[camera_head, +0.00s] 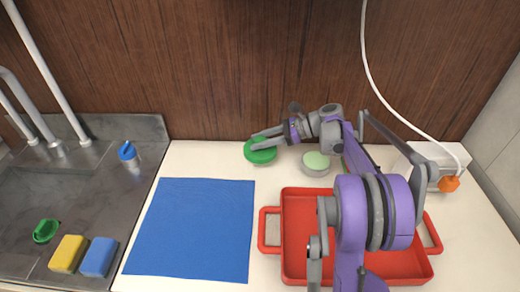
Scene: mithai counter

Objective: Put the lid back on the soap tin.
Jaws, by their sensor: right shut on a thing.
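My right gripper (256,138) reaches left near the back of the counter and is shut on the round green lid (262,156). I cannot tell whether the lid touches the counter or hangs just above it. The round grey soap tin (316,171) stands to the right of the lid, below my right wrist. It is uncovered, and pale green soap (316,160) shows inside. The lid and the tin are apart. My left gripper is not in view.
A blue mat (195,230) lies at left-centre. A red tray (296,240) sits partly behind my arm. A white box (455,155) and an orange piece (448,184) stand at right. A white cable (372,80) hangs down.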

